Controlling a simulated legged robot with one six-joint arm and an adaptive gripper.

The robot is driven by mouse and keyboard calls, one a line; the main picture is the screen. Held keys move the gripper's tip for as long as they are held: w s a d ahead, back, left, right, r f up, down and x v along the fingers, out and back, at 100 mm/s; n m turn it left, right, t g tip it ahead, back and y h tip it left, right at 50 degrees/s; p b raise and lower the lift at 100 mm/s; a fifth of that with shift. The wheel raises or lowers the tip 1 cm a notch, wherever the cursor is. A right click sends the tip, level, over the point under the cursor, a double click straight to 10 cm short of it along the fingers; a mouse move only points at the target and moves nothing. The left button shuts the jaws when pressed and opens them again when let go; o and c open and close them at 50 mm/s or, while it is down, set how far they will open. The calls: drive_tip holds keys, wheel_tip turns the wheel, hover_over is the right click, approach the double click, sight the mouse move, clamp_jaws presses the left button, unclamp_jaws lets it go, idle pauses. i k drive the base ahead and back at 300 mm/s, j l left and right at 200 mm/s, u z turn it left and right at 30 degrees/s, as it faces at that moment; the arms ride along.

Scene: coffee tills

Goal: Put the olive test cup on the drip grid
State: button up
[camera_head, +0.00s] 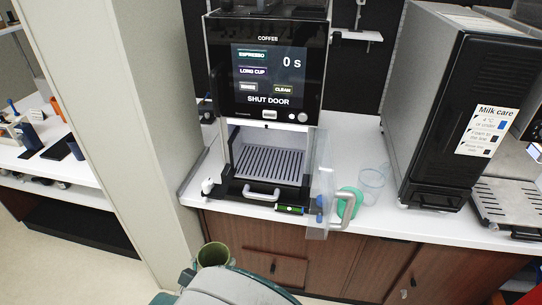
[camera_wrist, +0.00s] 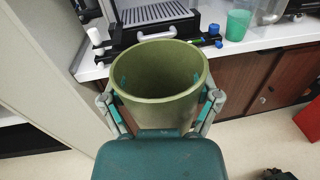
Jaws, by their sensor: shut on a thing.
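The olive test cup (camera_wrist: 160,105) is upright and empty inside, held between the fingers of my gripper (camera_wrist: 160,112) in the wrist view. In the head view the cup (camera_head: 212,256) shows at the bottom, in front of the counter and below its top. My arm hides its lower part and the fingers there. The drip grid (camera_head: 268,163) is a dark slatted plate inside the bay of the coffee machine (camera_head: 268,70), and nothing stands on it. The machine's clear door (camera_head: 320,190) is swung open to the right. Its screen reads "SHUT DOOR".
A green cup (camera_head: 349,203) and a clear glass (camera_head: 371,184) stand on the counter right of the open door. A small white object (camera_head: 207,186) is left of the bay. A second machine (camera_head: 450,110) stands further right. A pale wall panel (camera_head: 135,110) is on the left.

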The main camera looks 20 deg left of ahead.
sight(270, 157)
drive_tip(key=i+j, duration=0.1)
drive_tip(key=i, duration=0.85)
